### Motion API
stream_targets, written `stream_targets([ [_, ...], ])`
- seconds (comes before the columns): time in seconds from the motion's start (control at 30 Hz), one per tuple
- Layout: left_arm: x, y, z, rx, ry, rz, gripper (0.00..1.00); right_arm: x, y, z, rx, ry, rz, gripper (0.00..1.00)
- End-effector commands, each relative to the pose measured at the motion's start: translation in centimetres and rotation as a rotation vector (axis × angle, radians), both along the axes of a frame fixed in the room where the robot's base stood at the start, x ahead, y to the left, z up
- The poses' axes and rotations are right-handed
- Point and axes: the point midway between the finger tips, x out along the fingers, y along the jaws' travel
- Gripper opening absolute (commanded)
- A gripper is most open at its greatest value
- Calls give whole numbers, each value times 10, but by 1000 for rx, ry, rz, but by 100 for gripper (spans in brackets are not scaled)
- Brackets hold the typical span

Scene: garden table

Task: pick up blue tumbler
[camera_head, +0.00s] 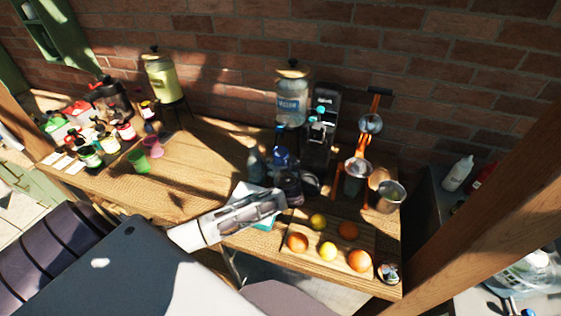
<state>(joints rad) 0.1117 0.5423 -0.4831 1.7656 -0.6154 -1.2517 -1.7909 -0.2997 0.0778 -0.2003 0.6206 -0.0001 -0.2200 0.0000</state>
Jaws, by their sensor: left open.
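I cannot single out the blue tumbler for certain. A dark blue, bottle-like thing (281,158) with a bright blue upper part stands near the middle of the wooden table (190,180). A dark bluish see-through vessel (291,187) stands just in front of it. My left gripper (280,202) is open, low over the front part of the table, with its fingers toward these blue things. It covers part of a white and teal flat thing (265,222). I cannot tell whether the fingers touch anything. My right gripper is not in view.
Oranges and lemons lie on a board (300,262) right of the gripper. A metal cup (390,196) and an orange-handled juicer (362,165) stand behind. Green (138,161) and pink (153,147) cups stand at left near bottles. The table's left middle is clear.

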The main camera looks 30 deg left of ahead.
Motion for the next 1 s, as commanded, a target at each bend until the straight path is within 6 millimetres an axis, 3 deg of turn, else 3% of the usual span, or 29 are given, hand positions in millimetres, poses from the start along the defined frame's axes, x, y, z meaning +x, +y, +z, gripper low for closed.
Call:
stream_targets([
  [0.5,29,21,-16,0,-1,0,81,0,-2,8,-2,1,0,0],
  [1.0,32,24,-19,0,0,-1,81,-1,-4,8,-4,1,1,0],
])
